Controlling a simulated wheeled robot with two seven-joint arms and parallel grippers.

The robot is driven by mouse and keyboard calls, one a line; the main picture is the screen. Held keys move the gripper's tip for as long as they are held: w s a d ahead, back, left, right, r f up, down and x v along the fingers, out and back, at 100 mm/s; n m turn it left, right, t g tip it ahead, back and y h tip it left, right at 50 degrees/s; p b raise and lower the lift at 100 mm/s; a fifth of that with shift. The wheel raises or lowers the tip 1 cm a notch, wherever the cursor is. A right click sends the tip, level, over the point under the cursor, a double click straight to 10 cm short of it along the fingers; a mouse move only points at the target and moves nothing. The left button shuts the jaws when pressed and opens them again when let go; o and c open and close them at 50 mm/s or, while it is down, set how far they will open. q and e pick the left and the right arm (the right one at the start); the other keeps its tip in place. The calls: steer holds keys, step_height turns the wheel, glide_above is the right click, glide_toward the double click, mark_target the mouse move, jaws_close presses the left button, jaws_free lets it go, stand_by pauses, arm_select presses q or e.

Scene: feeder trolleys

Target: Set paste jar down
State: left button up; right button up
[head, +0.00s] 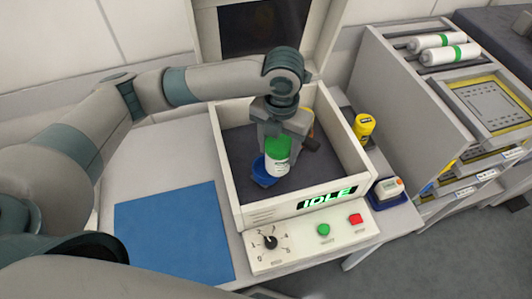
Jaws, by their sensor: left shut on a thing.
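The paste jar (278,166), white with a green lid, is in my left gripper (277,136), which comes down from above and is shut on it at the lid. The jar is upright, inside the open-topped box of the machine (300,208). A blue cup (262,174) is just below and left of the jar, partly covered by it. I cannot tell whether the jar touches the cup or the floor. My right gripper is not in view.
A yellow container (363,127) stands right of the box. A blue mat (172,232) lies clear at left. A trolley (405,105) stands right.

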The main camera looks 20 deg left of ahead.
arm_select(q)
steer(key=a+f, duration=0.2)
steer(key=a, duration=0.1)
steer(key=shift+w+a+p, duration=0.2)
steer(key=shift+w+p, duration=0.15)
steer(key=shift+w, duration=0.05)
step_height(320, 180, down, 3)
steer(key=shift+f+p, duration=0.2)
steer(key=shift+p, duration=0.55)
steer(key=shift+f, duration=0.35)
steer(key=o, duration=1.3)
steer(key=shift+f, duration=0.1)
